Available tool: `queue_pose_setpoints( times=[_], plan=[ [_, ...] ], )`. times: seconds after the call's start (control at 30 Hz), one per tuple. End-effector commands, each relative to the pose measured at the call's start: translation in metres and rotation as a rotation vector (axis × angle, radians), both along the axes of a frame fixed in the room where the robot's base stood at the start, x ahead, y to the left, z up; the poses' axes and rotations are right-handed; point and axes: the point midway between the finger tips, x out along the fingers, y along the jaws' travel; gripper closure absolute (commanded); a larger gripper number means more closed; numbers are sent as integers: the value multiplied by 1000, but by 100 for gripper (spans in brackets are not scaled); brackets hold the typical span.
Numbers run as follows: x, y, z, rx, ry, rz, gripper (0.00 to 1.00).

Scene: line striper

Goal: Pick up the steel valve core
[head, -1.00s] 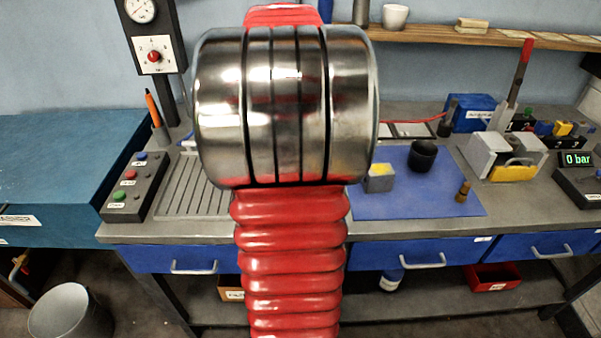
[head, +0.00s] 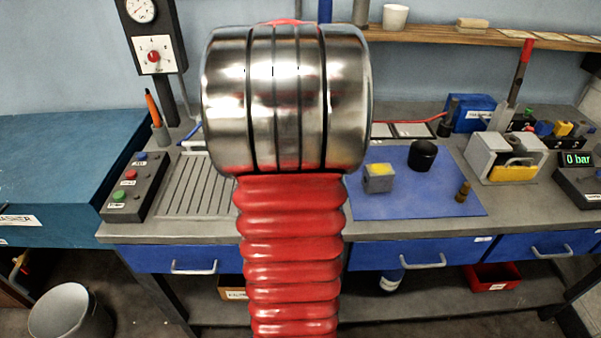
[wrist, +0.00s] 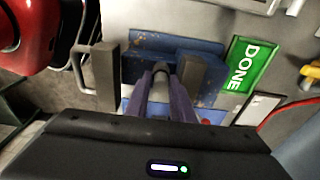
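My gripper (wrist: 161,82) shows in the wrist view as two narrow purple-grey fingers pointing away from the dark wrist body. A small dark, round-topped piece shows between the fingertips. It may be the steel valve core, but it is too small and dim to be sure. I cannot tell whether the fingers touch it. The fingers are between two grey upright blocks of a worn blue fixture (wrist: 213,82) that looks like a vise. In the head view my own arm hides the gripper and this fixture.
A green DONE plate (wrist: 248,65) lies right of the fixture. In the head view, a blue mat (head: 410,200) holds a small grey block with a yellow top (head: 378,178), a black cup (head: 422,155) and a brass piece (head: 462,191). A button box (head: 135,187) stands at the left.

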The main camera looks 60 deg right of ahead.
Motion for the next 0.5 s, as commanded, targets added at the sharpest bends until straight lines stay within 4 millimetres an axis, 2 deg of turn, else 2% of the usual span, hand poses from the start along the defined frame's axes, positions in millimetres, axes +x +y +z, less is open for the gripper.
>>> queue_pose_setpoints(
  times=[0.2, 0.5],
  plan=[
    [0, 0, 0, 0, 0, 0, 79],
    [0, 0, 0, 0, 0, 0, 100]
  ],
)
